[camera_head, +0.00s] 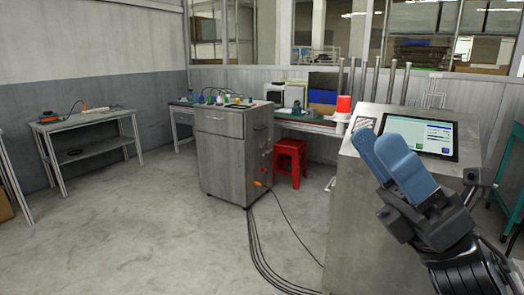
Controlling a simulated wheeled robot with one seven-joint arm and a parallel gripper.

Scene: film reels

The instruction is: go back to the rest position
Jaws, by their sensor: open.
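My gripper (378,148) is at the right of the head view, with blue finger pads pointing up and left. It stands in front of the metal console and hides part of it. The two pads show a narrow gap near their tips, and I see nothing between them. My dark wrist fills the lower right corner. No film reel is plain to see from here.
A metal console with a lit screen (422,135) and a red and white object (342,107) stands behind my gripper. A metal cabinet (222,162), a red stool (290,160) and a side table (88,116) stand further left. Cables (258,262) cross the open floor.

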